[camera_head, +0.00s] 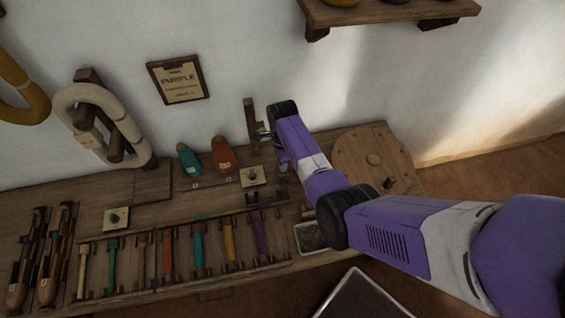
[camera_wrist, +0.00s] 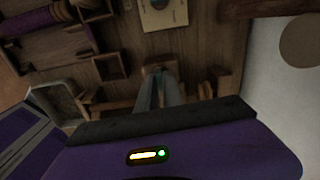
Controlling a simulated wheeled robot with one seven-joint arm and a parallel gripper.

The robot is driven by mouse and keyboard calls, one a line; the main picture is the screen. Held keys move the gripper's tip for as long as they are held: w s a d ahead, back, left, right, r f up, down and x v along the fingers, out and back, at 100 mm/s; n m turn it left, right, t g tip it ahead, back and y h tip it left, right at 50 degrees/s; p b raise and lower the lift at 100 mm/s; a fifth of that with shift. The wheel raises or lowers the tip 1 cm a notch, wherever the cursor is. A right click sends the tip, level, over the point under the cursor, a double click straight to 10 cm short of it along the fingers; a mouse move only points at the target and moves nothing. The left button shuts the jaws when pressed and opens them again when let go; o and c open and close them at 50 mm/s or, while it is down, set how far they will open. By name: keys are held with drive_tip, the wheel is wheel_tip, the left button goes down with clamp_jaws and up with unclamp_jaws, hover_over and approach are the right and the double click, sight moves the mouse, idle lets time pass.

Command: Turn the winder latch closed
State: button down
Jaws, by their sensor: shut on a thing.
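My gripper (camera_wrist: 158,82) points down at the wooden bench in the wrist view, its grey fingers close together. They are shut on a small brown wooden piece, which I take to be the winder latch (camera_wrist: 154,70); only its end shows past the fingertips. How far the latch is turned cannot be told. In the head view my gripper (camera_head: 283,167) is low over the bench, just right of a square plate with a dark knob (camera_head: 252,176), and largely hidden by my arm. An upright wooden post (camera_head: 250,122) stands behind it, near my wrist.
A round wooden disc (camera_head: 360,155) with a peg lies to the right. Teal (camera_head: 188,160) and orange (camera_head: 222,155) shuttle-like pieces stand to the left. A rack of coloured bobbins (camera_head: 166,255) fills the front, and a small tray (camera_head: 308,238) sits at its right end.

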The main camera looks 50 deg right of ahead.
drive_tip(key=shift+m, duration=0.4)
drive_tip(key=c, duration=1.5)
unclamp_jaws()
drive_tip(key=shift+r, duration=0.1)
wheel_tip(320, 180, up, 8)
drive_tip(key=shift+f, duration=0.15)
